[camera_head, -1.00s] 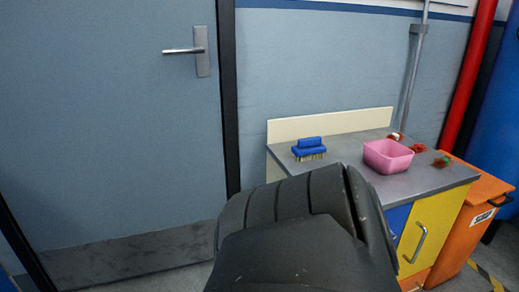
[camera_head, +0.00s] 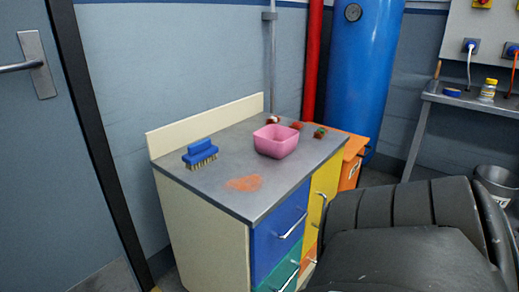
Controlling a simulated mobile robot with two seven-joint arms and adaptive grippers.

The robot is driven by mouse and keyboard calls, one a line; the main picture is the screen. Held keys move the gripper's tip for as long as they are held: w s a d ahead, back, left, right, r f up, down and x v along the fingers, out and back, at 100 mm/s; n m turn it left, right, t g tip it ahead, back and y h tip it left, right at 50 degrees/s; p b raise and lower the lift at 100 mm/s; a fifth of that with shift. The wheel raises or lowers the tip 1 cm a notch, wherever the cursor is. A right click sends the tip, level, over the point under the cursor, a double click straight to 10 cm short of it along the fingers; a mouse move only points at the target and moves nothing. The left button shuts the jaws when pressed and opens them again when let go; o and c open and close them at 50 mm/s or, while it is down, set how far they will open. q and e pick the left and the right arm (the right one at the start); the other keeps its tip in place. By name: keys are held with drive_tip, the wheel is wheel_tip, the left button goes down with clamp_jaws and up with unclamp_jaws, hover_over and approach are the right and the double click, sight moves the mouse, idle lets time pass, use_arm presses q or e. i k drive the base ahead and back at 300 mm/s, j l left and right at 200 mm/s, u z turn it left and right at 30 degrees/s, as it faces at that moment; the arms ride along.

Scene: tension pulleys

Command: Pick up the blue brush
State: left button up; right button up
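The blue brush (camera_head: 201,151) lies bristles down on the grey top of a cabinet (camera_head: 215,188), near its left back side. It has a blue handle and pale bristles. A large dark ribbed shape (camera_head: 400,235), which looks like part of my own body, fills the lower right. No gripper fingers show in the head view, so neither gripper is near the brush in the picture.
A pink bowl (camera_head: 276,141) stands right of the brush, with small red and green items behind it. An orange-red stain (camera_head: 243,184) lies in front. An orange bin (camera_head: 352,158) stands beside the cabinet. A workbench (camera_head: 470,100) is at right, a door (camera_head: 40,170) at left.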

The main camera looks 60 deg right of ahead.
sight(199, 154)
drive_tip(key=i+z, duration=0.1)
drive_tip(key=z, duration=0.3)
drive_tip(key=i+z, duration=0.1)
drive_tip(key=z, duration=0.3)
drive_tip(key=i+j+z, duration=0.1)
drive_tip(key=z, duration=0.35)
drive_tip(key=i+j+z, duration=0.1)
drive_tip(key=z, duration=0.3)
drive_tip(key=j, duration=0.1)
